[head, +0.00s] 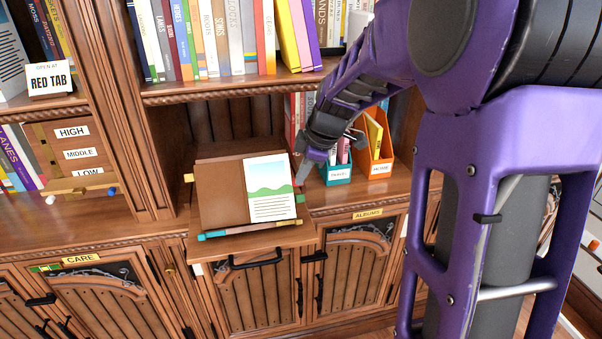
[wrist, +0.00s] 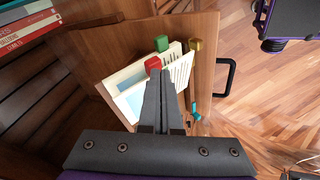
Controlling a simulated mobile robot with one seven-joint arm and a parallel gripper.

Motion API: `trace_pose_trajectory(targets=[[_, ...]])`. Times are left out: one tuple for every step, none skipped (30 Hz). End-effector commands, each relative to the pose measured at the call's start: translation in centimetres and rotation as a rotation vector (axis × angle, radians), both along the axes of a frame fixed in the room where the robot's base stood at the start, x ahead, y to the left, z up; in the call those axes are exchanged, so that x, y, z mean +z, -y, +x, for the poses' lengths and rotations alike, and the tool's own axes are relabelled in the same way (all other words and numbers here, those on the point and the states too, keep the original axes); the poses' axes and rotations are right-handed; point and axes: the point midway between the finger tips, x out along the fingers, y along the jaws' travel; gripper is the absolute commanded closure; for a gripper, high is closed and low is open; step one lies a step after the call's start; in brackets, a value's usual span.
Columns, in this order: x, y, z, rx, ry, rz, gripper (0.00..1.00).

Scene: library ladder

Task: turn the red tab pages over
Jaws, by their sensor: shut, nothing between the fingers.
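The open book (head: 222,195) lies on a pull-out wooden shelf. Its left side is plain brown; its right page (head: 268,190) shows a green landscape above lines of text. In the wrist view, the red tab (wrist: 152,65) sticks out at the page edge, with a green tab (wrist: 162,43) and a yellow tab (wrist: 195,44) close by. My gripper (head: 306,163) is at the book's upper right edge. Its fingers are together and empty, and in the wrist view their tips (wrist: 160,76) appear just beside the red tab. Contact cannot be told. The fingers hide part of the pages.
A sign (head: 51,79) reads "OPEN AT RED TAB". A teal box (head: 338,175) and an orange box (head: 379,166) stand close right of my gripper. Books fill the shelf above. A black handle (wrist: 226,78) is on the pull-out's front. Floor is open beyond it.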

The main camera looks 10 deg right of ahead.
Motion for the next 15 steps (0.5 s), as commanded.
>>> trace_pose_trajectory(targets=[[-0.1, 0.0, 0.0, 0.0, 0.0, 0.0, 1.0], [-0.2, 0.1, 0.1, 0.0, 0.0, 0.0, 1.0], [-0.5, 0.2, 0.3, -0.001, 0.0, 0.0, 1.0], [-0.7, 0.3, 0.5, -0.001, 0.0, 0.0, 1.0], [-1.0, 0.5, 0.7, -0.001, 0.0, 0.0, 1.0], [-1.3, 0.8, 1.1, -0.001, 0.001, 0.0, 1.0], [-1.6, 1.0, 1.4, -0.002, 0.0, 0.001, 1.0], [-1.8, 1.1, 1.7, -0.002, 0.001, 0.001, 1.0], [-2.1, 1.3, 2.1, -0.002, 0.0, 0.001, 1.0], [-2.2, 1.5, 2.4, -0.002, 0.001, 0.001, 1.0], [-2.3, 1.5, 2.7, -0.001, 0.0, 0.001, 1.0], [-2.4, 1.7, 2.9, -0.001, -0.001, 0.001, 1.0], [-2.4, 1.7, 3.1, 0.0, -0.001, 0.0, 1.0], [-2.4, 1.8, 3.2, 0.0, 0.0, 0.0, 1.0], [-2.4, 1.8, 3.3, 0.0, 0.0, 0.0, 1.0]])
